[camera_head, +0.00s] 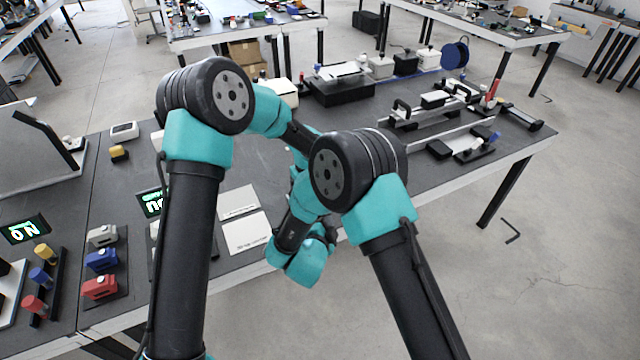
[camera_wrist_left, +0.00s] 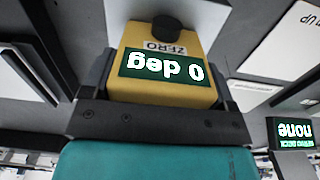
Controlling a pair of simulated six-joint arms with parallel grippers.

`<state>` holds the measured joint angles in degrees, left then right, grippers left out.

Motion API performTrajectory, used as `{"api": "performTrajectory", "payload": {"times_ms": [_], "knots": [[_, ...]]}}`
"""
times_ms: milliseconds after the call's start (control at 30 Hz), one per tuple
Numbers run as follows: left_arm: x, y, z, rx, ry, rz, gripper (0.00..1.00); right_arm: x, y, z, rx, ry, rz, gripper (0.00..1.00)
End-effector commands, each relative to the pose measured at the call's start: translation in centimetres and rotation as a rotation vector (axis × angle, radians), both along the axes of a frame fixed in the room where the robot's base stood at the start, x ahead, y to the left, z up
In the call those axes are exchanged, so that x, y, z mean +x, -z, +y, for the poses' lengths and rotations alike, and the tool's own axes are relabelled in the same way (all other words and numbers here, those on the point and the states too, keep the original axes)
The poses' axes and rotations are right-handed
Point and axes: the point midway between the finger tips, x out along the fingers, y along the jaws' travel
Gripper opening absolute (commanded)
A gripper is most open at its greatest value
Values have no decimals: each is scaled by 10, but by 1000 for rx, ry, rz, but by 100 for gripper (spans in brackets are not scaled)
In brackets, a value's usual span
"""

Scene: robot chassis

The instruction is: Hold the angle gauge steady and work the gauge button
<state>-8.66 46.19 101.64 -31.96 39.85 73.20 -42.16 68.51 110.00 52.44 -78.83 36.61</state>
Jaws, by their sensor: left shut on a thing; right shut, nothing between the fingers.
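The angle gauge (camera_wrist_left: 165,75) is a yellow block seen upside down in the left wrist view. Its dark screen (camera_wrist_left: 160,67) reads "0 deg" in lit characters. The round black button (camera_wrist_left: 166,29) stands at its top edge, beside a ZERO label. My left gripper (camera_wrist_left: 163,85) is shut on the gauge, with a dark finger at each side. In the head view the gauge and my left fingers are hidden behind my arms. My right gripper (camera_head: 322,236) is over the bench's front edge, shut and empty; its fingertips are mostly hidden. Nothing touches the button.
White sheets (camera_head: 246,233) lie on the dark bench by my arms. A lit display (camera_head: 152,203) stands left of them and also shows in the left wrist view (camera_wrist_left: 294,131). Coloured blocks (camera_head: 101,260) sit at the left. Boxes and fixtures fill the bench's right side.

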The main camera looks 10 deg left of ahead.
Motion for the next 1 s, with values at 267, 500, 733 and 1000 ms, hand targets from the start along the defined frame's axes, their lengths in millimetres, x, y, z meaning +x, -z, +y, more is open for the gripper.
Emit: {"api": "performTrajectory", "payload": {"times_ms": [267,500,733,1000], "knots": [[-1,3,0,0,0,5,46,0,0,0,0,0,0,0],[-1,2,0,0,0,4,97,0,0,0,0,0,0,0],[0,1,0,0,0,1,100,0,0,0,0,0,0,0],[0,-14,0,0,-1,-1,100,0,0,0,0,0,0,0]]}}
